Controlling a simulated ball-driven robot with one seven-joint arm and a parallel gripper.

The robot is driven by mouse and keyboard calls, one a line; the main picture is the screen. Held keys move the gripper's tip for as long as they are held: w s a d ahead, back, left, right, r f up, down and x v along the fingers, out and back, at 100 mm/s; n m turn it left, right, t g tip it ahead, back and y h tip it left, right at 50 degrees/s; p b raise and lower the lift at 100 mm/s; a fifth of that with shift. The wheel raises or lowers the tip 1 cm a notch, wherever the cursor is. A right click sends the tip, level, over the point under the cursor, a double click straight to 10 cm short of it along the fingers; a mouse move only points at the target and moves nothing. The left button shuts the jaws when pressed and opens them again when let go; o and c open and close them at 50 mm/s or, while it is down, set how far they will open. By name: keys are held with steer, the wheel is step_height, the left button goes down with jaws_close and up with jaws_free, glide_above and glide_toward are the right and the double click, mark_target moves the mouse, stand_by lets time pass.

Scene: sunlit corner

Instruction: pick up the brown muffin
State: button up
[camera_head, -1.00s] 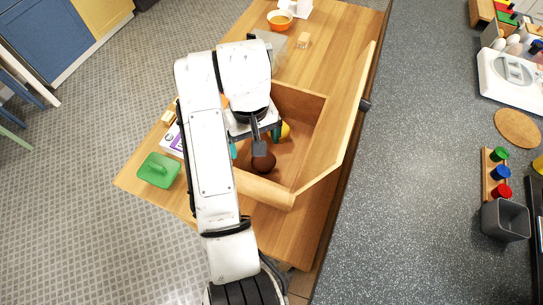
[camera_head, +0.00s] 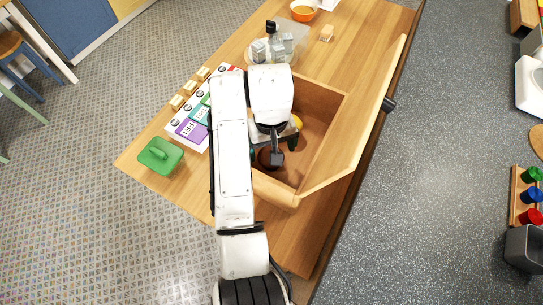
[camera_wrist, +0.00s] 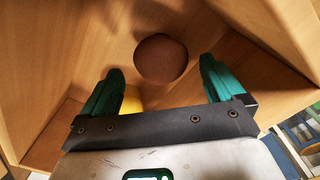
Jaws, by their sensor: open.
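The brown muffin (camera_wrist: 160,58) is a round brown thing inside the open wooden drawer or bin (camera_head: 322,97). In the wrist view it lies beyond and between my two green fingertips, with gaps to both. In the head view the muffin (camera_head: 264,157) is partly hidden by my arm's end. My gripper (camera_wrist: 161,70) is open and empty, pointing into the bin; it also shows in the head view (camera_head: 273,147). I cannot tell exactly how far the fingertips are from the muffin.
A yellow thing (camera_head: 298,121) lies in the bin near my gripper. The bin's raised wooden side (camera_head: 362,125) stands at the right. A green lidded thing (camera_head: 160,155), coloured cards (camera_head: 190,130), jars (camera_head: 275,46) and an orange bowl (camera_head: 304,9) are on the wooden top.

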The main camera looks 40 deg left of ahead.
step_height(320, 180, down, 5)
steer(key=shift+f, duration=0.15)
steer(key=c, duration=1)
